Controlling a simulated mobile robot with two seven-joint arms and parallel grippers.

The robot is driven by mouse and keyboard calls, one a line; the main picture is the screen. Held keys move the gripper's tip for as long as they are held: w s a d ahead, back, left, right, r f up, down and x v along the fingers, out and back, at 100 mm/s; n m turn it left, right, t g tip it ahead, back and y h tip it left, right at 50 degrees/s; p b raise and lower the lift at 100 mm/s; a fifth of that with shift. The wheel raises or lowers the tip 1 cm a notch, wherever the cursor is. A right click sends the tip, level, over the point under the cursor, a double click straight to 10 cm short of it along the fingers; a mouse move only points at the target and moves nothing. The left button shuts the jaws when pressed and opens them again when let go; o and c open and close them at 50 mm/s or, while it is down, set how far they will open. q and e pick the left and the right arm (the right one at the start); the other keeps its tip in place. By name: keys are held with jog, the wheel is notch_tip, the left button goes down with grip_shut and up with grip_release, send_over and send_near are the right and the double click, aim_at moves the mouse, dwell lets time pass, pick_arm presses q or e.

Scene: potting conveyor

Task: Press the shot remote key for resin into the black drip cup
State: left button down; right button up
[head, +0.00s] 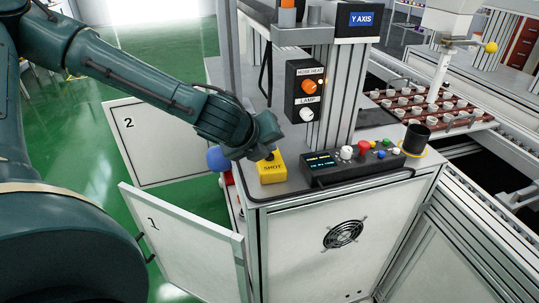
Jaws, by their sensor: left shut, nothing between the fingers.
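The shot remote is a yellow box (271,172) labelled SHOT, lying on the grey worktop near its left front corner. My left gripper (267,157) is shut and empty, with its tips at the top of the yellow box. The gripper hides the key, and I cannot tell whether the tips touch it. The black drip cup (416,139) stands upright at the right end of the worktop, with a yellow ring at its base. Its inside looks dark, and I cannot see any resin in it. My right gripper is out of view.
A black control panel (352,167) with coloured knobs lies right of the yellow box. A post carries a switch box (305,92) and a Y AXIS display (360,19). Cabinet doors 1 (185,240) and 2 (150,140) stand open at left. A brown tray (440,112) holds several small pots.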

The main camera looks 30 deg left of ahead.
pick_arm(q)
jog(key=shift+f+b, duration=0.45)
jog(key=shift+f, duration=0.05)
dwell(0.3)
jog(key=shift+r, duration=0.15)
jog(key=shift+r+p, duration=0.75)
jog(key=shift+p, duration=0.1)
notch_tip(320, 180, up, 5)
jog(key=p, duration=0.4)
dwell(0.8)
